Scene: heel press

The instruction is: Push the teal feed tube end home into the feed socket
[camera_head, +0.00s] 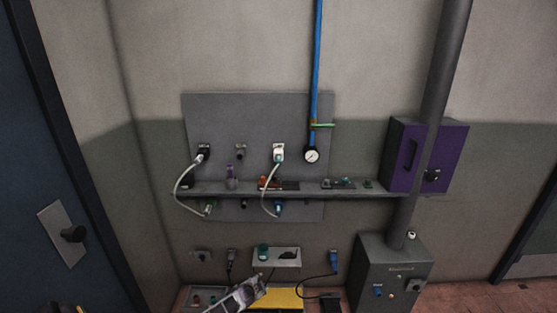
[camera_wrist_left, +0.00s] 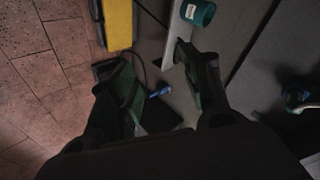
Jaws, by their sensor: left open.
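A pale tube (camera_head: 266,187) hangs in a curve on the grey wall panel. Its upper end has a teal part (camera_head: 277,160) at a white socket block (camera_head: 279,150); I cannot tell how deep it sits. Its lower end meets a blue fitting (camera_head: 278,207) below the ledge. My left gripper (camera_head: 262,279) is low in front of the wall, well below the tube. In the left wrist view its two dark fingers (camera_wrist_left: 160,90) are apart with nothing held between them. A teal and white part (camera_wrist_left: 297,98) shows at that view's right edge. My right gripper is not in view.
A small shelf (camera_head: 290,262) carries a teal cup (camera_head: 263,252). A yellow block (camera_head: 286,298) lies below it. A ledge (camera_head: 350,194) with small parts crosses the panel. A purple box (camera_head: 425,157), grey pipe (camera_head: 440,80) and grey cabinet (camera_head: 390,270) stand at right.

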